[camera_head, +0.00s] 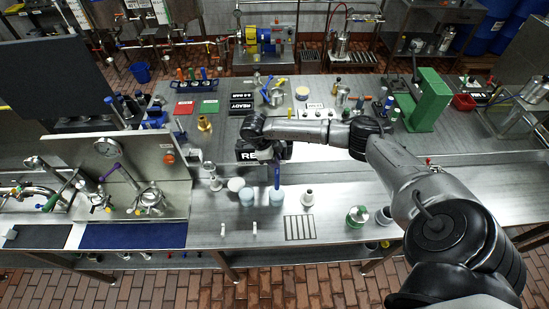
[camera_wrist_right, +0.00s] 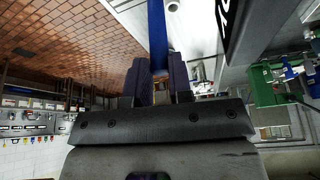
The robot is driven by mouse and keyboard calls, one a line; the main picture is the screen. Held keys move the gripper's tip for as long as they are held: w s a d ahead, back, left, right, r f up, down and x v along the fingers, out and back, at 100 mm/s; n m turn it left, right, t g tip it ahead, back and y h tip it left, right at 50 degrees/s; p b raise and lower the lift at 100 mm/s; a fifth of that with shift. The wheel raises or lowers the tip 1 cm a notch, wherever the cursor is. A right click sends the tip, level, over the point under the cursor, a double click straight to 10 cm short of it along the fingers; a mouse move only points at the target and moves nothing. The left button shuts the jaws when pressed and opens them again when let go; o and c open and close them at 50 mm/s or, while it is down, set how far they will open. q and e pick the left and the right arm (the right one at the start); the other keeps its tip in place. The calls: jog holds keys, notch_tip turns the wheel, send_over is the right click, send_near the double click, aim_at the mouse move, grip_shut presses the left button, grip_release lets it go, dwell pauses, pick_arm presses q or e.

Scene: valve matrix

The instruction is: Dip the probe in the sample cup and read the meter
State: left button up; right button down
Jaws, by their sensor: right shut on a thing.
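My right gripper (camera_head: 275,160) is shut on a blue probe (camera_head: 277,175), which hangs upright below it. In the right wrist view the blue probe (camera_wrist_right: 157,35) sits between the two dark fingers of my right gripper (camera_wrist_right: 160,85). The probe's lower end overlaps a pale blue cup (camera_head: 276,199) in the head view; I cannot tell whether it is inside or in front of it. A second pale blue cup (camera_head: 246,197) stands just left. A black box reading "RE" (camera_head: 246,155), perhaps the meter, is partly hidden behind my gripper. My left gripper is not seen.
A white round lid or dish (camera_head: 236,184) lies beside the cups. A slotted grate (camera_head: 300,227) and a white-grey fitting (camera_head: 308,197) are to the right.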

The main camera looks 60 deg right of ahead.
jog(key=shift+f+b, duration=2)
jog(key=shift+f, duration=0.75)
notch_tip(320, 180, down, 3)
jog(key=shift+f+b, duration=0.1)
jog(key=shift+b, duration=1.15)
